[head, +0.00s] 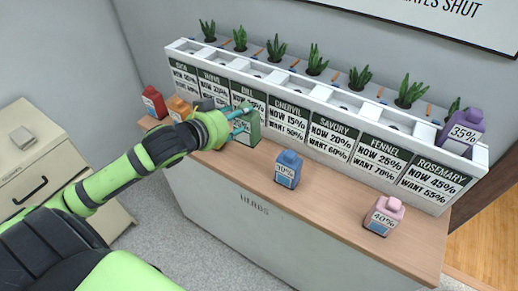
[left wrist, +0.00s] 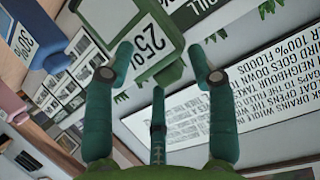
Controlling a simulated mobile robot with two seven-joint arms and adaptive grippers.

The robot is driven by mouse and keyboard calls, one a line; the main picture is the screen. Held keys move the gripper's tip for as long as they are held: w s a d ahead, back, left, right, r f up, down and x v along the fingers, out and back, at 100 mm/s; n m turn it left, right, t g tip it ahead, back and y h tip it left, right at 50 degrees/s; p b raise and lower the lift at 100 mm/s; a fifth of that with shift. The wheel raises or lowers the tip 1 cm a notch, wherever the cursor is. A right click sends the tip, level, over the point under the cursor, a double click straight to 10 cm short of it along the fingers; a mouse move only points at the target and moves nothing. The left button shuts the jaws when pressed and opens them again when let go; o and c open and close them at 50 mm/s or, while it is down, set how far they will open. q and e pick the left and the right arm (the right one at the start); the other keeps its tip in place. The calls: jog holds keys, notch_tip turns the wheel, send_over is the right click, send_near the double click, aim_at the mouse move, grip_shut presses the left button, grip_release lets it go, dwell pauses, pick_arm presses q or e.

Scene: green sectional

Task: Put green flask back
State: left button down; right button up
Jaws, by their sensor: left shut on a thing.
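The green flask (head: 252,127) is upright at the front of the planter row, below the Dill card. I cannot tell whether its base touches the counter. My left gripper (head: 238,122) reaches it from the left and is shut on it, with teal fingers at its sides. In the left wrist view the flask (left wrist: 150,48) shows its 25% label between the fingertips (left wrist: 160,55). The gripper hides part of the flask in the head view. My right gripper is not in view.
On the wooden counter (head: 330,212) stand a red flask (head: 153,103), an orange flask (head: 180,108), a blue flask (head: 287,169) and a pink flask (head: 384,216). A purple flask (head: 462,131) sits on the right end of the white planter rack (head: 310,95). Counter between blue and pink is clear.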

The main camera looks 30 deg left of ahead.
pick_arm(q)
send_over(241, 143)
jog(key=s, duration=0.1)
notch_tip(241, 143, down, 5)
notch_tip(241, 143, down, 5)
jog(key=shift+s+r, duration=0.1)
jog(key=shift+r, duration=0.1)
jog(key=shift+f, duration=0.1)
jog(key=shift+c, duration=1.8)
grip_release()
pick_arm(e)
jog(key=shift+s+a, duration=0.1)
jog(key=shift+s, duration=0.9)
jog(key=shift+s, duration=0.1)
